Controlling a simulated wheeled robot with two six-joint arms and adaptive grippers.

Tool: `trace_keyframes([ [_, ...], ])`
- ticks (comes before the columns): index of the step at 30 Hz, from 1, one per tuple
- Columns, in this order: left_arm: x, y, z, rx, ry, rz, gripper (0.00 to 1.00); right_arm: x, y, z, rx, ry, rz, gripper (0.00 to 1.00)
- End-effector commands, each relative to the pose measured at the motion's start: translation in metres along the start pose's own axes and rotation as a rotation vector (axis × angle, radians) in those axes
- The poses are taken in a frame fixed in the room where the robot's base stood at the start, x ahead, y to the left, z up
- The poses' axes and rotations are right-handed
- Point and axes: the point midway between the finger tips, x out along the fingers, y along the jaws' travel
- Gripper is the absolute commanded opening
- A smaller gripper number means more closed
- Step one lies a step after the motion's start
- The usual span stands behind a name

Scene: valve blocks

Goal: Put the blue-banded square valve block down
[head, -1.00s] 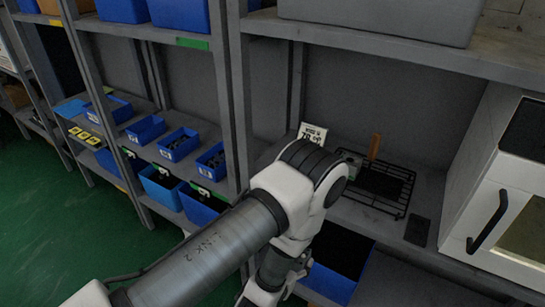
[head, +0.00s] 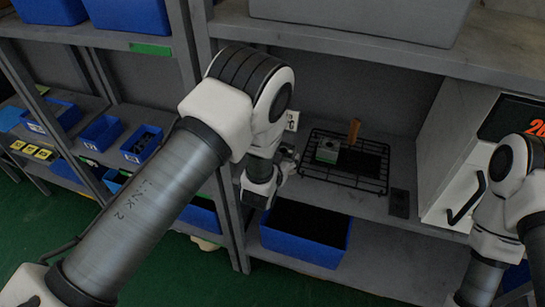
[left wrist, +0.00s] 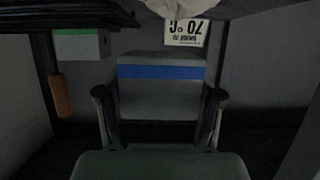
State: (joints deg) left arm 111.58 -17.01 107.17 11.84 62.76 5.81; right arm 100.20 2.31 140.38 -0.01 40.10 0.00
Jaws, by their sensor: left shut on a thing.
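The blue-banded square valve block (left wrist: 160,88) is grey with a blue stripe. In the left wrist view it sits between the two fingers of my left gripper (left wrist: 160,110), which is shut on it. In the head view my left gripper (head: 286,166) is just left of the black wire rack (head: 345,183), and I cannot make out the block there. A green-topped block (head: 327,150) stands on the rack; it also shows in the left wrist view (left wrist: 83,46). My right gripper is out of view.
An orange-brown upright piece (head: 354,131) stands at the rack. A flat black item (head: 399,203) lies right of the rack, beside a white cabinet (head: 448,180). A blue bin (head: 305,234) is below the shelf. A white label card (left wrist: 187,32) is behind my left gripper.

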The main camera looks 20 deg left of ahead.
Motion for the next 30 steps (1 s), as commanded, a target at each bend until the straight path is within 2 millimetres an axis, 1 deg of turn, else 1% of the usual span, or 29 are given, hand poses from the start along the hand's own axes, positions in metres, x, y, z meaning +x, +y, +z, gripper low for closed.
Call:
trace_keyframes([
  [1,0.015,-0.011,-0.002,-0.004,0.007,-0.003,0.02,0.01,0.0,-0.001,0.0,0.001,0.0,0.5],
  [3,0.032,-0.023,-0.007,-0.004,0.007,-0.003,0.02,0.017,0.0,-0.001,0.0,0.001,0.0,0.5],
  [6,0.055,-0.04,-0.015,-0.003,0.007,-0.002,0.02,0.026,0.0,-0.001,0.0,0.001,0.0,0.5],
  [9,0.071,-0.052,-0.021,0.0,0.005,0.0,0.02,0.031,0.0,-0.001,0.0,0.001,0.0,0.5],
  [11,0.075,-0.055,-0.023,0.002,0.004,0.001,0.02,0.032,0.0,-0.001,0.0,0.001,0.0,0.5],
  [13,0.079,-0.057,-0.018,0.002,0.002,0.001,0.02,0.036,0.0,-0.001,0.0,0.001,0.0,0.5],
  [18,0.09,-0.056,0.009,0.002,0.001,0.001,0.02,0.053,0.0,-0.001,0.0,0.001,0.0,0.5],
  [24,0.089,-0.056,0.008,0.003,0.001,0.001,0.02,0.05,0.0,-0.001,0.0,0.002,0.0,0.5],
  [25,0.089,-0.056,0.01,0.003,-0.002,0.001,0.73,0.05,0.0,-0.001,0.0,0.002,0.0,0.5],
  [26,0.089,-0.056,0.01,0.003,-0.002,0.001,0.84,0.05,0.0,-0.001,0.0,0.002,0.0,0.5],
  [27,0.089,-0.056,0.009,0.003,-0.002,0.001,0.91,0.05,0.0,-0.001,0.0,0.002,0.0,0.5],
  [30,0.089,-0.056,0.009,0.002,-0.001,0.002,0.91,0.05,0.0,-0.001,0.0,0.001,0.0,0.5],
])
